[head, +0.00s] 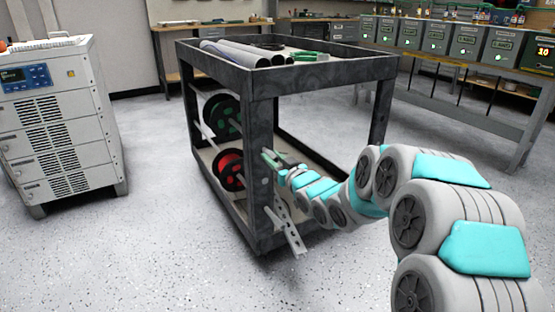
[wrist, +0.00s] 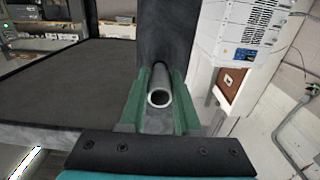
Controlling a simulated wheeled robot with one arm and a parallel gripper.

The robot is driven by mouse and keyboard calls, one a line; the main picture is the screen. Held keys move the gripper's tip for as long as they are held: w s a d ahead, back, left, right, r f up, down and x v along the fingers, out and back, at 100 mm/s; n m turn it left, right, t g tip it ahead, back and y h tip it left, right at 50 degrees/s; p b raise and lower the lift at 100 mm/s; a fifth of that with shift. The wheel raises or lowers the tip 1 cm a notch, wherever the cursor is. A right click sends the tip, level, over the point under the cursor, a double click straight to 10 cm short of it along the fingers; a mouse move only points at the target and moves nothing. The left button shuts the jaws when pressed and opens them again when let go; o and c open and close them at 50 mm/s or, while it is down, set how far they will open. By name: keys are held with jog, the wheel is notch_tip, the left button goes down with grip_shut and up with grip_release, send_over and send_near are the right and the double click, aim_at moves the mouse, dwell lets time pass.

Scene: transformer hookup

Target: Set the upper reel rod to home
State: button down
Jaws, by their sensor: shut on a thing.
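The cart (head: 262,100) is a dark, open frame holding a green-black reel (head: 222,116) above a red-black reel (head: 230,169). My gripper (head: 270,158) is beside the cart's near corner post. In the wrist view my gripper (wrist: 161,92) has its two green fingers on either side of a grey hollow rod end (wrist: 159,97), shut on it. The rod end points towards the wrist camera and stands at the dark post (wrist: 165,35). I take it for the upper reel rod. Its far part is hidden by the post.
A pale slotted metal bar (head: 288,232) sticks out low at the cart's near side. Grey pipes (head: 243,52) lie on the cart top. A white cabinet (head: 60,115) stands at the left. A bench (head: 450,65) stands at the back right. The floor between is clear.

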jog(key=shift+w+a+r, duration=0.15)
jog(key=shift+w+a, duration=0.2)
jog(key=shift+w, duration=0.25)
jog(key=c, duration=0.6)
grip_release()
jog(key=shift+p+v, duration=0.3)
jog(key=shift+v, duration=3.6)
